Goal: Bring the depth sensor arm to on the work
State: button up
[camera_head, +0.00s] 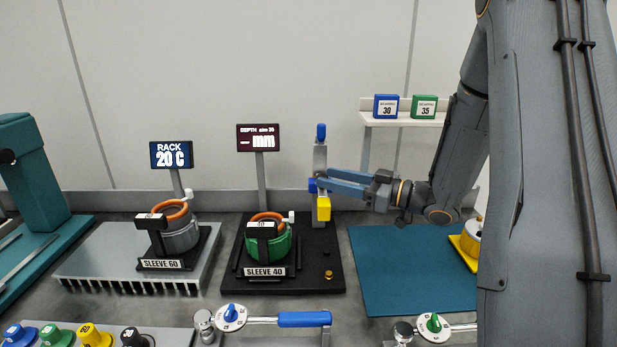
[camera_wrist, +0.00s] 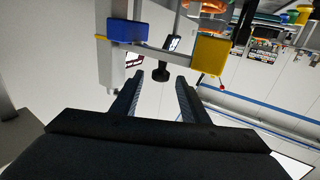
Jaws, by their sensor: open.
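The depth sensor arm appears to be the grey upright (camera_head: 320,158) with a blue cap on top and blue and yellow blocks lower down, at the right of the black base plate (camera_head: 325,250). My gripper (camera_head: 318,182) is beside those blocks in the head view; contact cannot be told there. In the wrist view my gripper (camera_wrist: 157,85) has its two fingers spread, with a dark knob (camera_wrist: 161,75) just beyond the gap. The blue block (camera_wrist: 128,31) is above the left finger and the yellow block (camera_wrist: 211,56) above the right. Nothing shows clasped between the fingers.
A green housing with an orange ring (camera_head: 268,243) stands on the black plate, labelled SLEEVE 40. Behind it is a DEPTH mm display (camera_head: 258,138). A grey SLEEVE 60 housing (camera_head: 180,236) is left. A teal mat (camera_head: 405,275) lies right, mostly bare. Handled gauges (camera_head: 303,319) lie in front.

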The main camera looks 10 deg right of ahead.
jog(key=p+x, duration=0.2)
jog(key=x, duration=0.5)
jog(key=shift+a, duration=0.1)
grip_shut()
